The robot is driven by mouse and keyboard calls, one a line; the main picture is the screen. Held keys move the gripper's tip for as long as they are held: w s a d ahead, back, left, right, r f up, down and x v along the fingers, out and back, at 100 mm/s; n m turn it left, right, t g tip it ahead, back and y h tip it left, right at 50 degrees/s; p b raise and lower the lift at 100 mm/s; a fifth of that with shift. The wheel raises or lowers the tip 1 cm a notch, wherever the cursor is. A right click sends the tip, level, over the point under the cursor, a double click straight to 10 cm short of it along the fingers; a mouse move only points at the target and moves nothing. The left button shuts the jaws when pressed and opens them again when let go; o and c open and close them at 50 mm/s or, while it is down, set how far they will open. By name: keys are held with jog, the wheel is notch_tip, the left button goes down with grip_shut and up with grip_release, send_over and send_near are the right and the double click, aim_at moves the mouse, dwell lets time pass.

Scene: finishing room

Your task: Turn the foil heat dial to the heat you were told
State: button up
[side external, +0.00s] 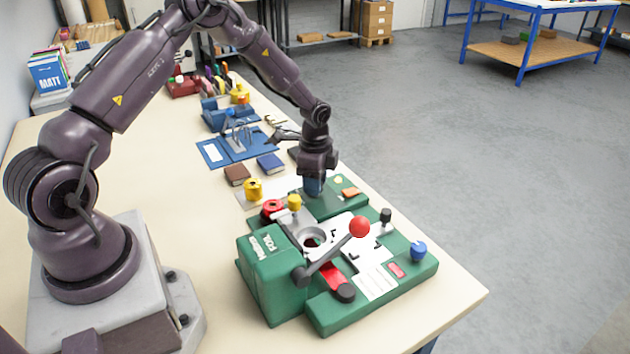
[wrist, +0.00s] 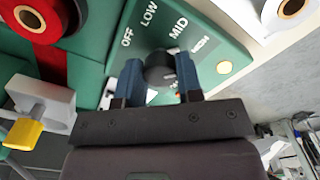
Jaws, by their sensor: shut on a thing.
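The heat dial is a black round knob (wrist: 159,66) on a green panel (wrist: 207,30) in the wrist view. I cannot tell which word the knob points to. My gripper (wrist: 160,76) has its two blue fingers shut on the knob, one on each side. In the side view my gripper (side external: 314,186) reaches down to the far end of the green foil machine (side external: 270,275), and hides the dial there.
A lever with a red ball (side external: 359,227) rises from the machine near my gripper. The bench's right edge is close.

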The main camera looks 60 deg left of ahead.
jog(key=shift+r+m, duration=0.1)
jog(key=shift+m, duration=0.5)
jog(key=o, duration=0.9)
notch_tip(320, 180, up, 13)
jog(key=shift+w+f, duration=0.1)
